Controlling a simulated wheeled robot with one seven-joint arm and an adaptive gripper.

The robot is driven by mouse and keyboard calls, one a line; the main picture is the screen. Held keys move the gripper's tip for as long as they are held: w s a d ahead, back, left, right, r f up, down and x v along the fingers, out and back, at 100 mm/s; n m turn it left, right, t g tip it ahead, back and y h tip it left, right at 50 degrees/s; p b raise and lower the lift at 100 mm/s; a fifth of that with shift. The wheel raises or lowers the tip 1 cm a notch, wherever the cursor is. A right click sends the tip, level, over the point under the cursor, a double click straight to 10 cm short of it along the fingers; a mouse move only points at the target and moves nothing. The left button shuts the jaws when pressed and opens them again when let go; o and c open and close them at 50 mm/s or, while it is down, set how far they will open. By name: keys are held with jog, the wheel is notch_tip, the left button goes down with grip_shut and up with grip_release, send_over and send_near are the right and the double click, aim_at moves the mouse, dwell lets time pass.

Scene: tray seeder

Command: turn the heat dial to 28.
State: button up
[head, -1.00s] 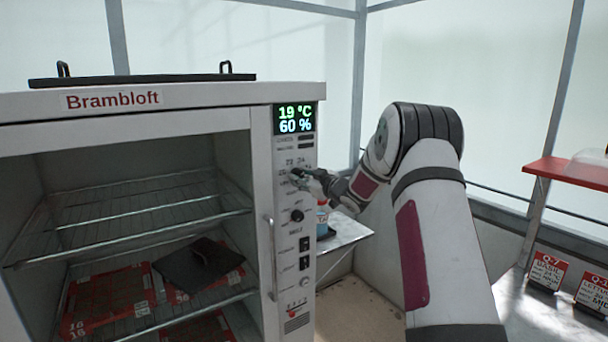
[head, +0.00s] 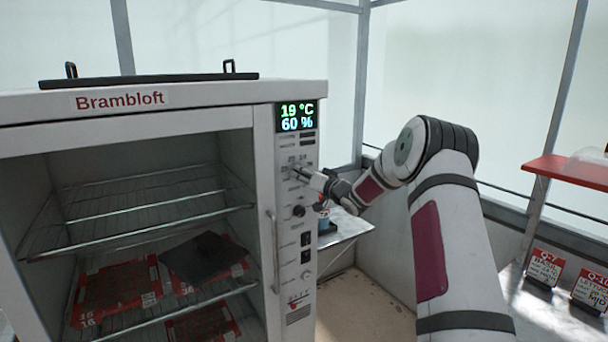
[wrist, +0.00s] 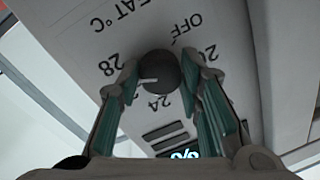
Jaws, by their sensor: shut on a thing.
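The heat dial (wrist: 160,72) is a round black knob on the pale cabinet panel, seen close up in the wrist view. Its white pointer mark faces left and slightly down in that view, between the printed 24 and 28 and nearer the 28 (wrist: 110,65). The OFF mark is above the knob and 20 is to its right. My gripper (wrist: 158,70) has a finger on either side of the knob and is shut on it. In the head view my gripper (head: 301,173) is at the upper panel and hides most of the dial.
The display (head: 296,117) reads 19 °C and 60 %. Another black knob (head: 298,211) and switches sit below the dial.

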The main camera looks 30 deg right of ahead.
jog(key=shift+f+m, duration=0.1)
jog(key=shift+m, duration=0.8)
jog(key=o, duration=1.2)
jog(key=s, duration=0.4)
jog(key=s+d, duration=0.1)
jog(key=s, duration=0.7)
jog(key=shift+d+f, duration=0.15)
jog(key=shift+f, duration=0.05)
